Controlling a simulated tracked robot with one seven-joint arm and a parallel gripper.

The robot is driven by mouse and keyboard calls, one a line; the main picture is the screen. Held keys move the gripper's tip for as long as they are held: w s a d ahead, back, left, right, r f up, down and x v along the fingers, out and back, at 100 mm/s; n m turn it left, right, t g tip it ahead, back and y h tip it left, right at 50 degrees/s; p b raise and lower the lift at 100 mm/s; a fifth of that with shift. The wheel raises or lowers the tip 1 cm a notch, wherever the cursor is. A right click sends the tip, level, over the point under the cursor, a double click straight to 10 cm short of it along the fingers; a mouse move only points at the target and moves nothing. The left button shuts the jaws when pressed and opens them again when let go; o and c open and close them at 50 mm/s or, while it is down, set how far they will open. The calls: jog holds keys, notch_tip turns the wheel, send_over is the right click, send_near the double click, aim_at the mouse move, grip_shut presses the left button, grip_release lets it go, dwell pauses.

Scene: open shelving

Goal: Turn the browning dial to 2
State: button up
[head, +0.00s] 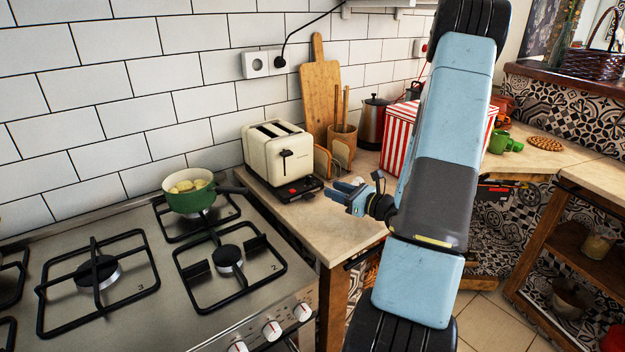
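A cream two-slot toaster (262,160) stands on the wooden counter beside the stove, against the tiled wall. Its dark lever (286,154) is on the front face. A dark base strip with a small red spot (292,191) runs along the bottom of the front. The browning dial and its numbers are too small to make out. My gripper (336,189) is just right of the toaster's front, low over the counter. Its two blue fingers point left towards the toaster and look slightly apart, with nothing between them. It appears clear of the toaster.
A green pot (189,200) sits on the stove, its dark handle reaching towards the toaster. Behind my gripper are a cutting board (320,95), a wooden utensil holder (345,138), a kettle (373,122) and a red-striped box (398,130). The counter (325,235) in front is bare.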

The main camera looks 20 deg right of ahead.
aim_at(311, 178)
jog(key=d+f+m, duration=0.1)
jog(key=d+f+m+t+h, duration=0.1)
jog(key=shift+d+h, duration=0.3)
jog(key=shift+d, duration=0.05)
jog(key=x, duration=1.3)
jog(key=shift+w+a, duration=0.2)
jog(key=shift+w, duration=0.15)
grip_shut()
